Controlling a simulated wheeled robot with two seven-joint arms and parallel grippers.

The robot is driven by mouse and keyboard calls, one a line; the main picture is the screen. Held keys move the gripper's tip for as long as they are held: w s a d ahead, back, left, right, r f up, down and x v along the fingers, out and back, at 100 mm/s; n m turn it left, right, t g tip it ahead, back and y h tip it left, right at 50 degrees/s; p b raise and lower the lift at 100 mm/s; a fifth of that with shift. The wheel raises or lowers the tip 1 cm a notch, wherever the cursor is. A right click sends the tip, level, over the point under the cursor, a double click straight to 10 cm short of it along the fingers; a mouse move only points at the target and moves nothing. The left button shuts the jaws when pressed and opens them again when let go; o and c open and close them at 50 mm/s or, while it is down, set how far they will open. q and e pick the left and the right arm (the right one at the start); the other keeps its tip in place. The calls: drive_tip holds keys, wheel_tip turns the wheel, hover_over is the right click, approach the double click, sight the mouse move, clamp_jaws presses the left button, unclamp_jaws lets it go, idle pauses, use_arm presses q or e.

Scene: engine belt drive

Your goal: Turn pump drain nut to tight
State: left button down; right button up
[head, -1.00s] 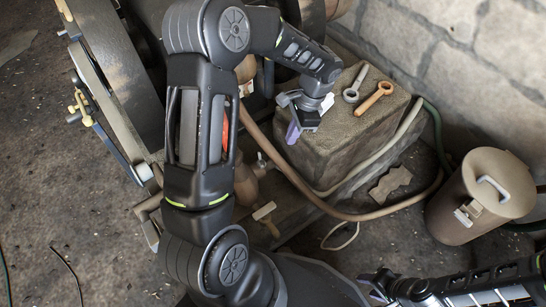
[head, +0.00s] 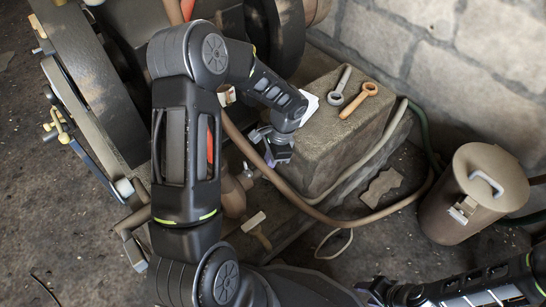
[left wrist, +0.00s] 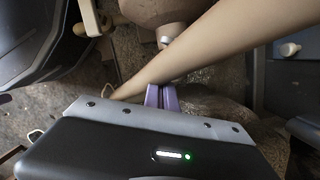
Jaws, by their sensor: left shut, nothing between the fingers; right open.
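The brown pump body (head: 232,198) stands left of the stone block, partly behind my left arm. A small pale fitting (head: 247,171) sticks out from its upper side; it may be the drain nut, but it is too small to be sure. In the left wrist view, a pale fitting (left wrist: 167,41) sits on a rounded brown body, beyond the hose. My left gripper (head: 270,159) is shut and empty, close to the hose, right of the pump. Its purple fingers (left wrist: 160,97) point at the hose in the left wrist view. My right gripper (head: 376,290) is open at the bottom edge, far from the pump.
A brown hose (head: 300,190) curves between pump and block. A lidded canister (head: 478,195) stands right. A T-shaped pale handle (head: 254,222) is below the pump.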

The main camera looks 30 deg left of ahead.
sight(249, 175)
use_arm(q)
drive_tip(key=shift+s+a+r+b, duration=0.2)
drive_tip(key=shift+s+a+b, duration=0.1)
drive_tip(key=shift+s+a, duration=0.95)
drive_tip(key=shift+s+d+m+p, duration=0.1)
drive_tip(key=shift+s+m+p, duration=0.15)
drive_tip(key=shift+m, duration=0.3)
drive_tip(key=shift+s+d+m+p, duration=0.15)
drive_tip(key=shift+m+p, duration=0.2)
drive_tip(key=shift+m, duration=0.2)
drive_tip(key=shift+s+r+m+t, duration=0.15)
drive_tip(key=shift+m+t, duration=0.15)
drive_tip(key=shift+m, duration=0.3)
drive_tip(key=shift+s+a+m+t+y+p, duration=0.1)
drive_tip(key=shift+s+m+t+y+p, duration=0.1)
drive_tip(key=shift+m+p, duration=0.3)
drive_tip(key=shift+s+m+t+y+p, duration=0.1)
drive_tip(key=shift+s+m+y+p, duration=0.1)
drive_tip(key=shift+m, duration=0.5)
drive_tip(key=m, duration=0.3)
drive_tip(key=shift+s+a+m+t, duration=0.2)
drive_tip(key=shift+s+m+t, duration=0.1)
drive_tip(key=shift+s+t, duration=0.1)
drive_tip(key=m, duration=0.3)
drive_tip(key=shift+s+a+t+p, duration=0.25)
drive_tip(key=shift+s+t+p, duration=0.05)
drive_tip(key=shift+t+p, duration=0.1)
drive_tip(key=shift+s+a, duration=0.1)
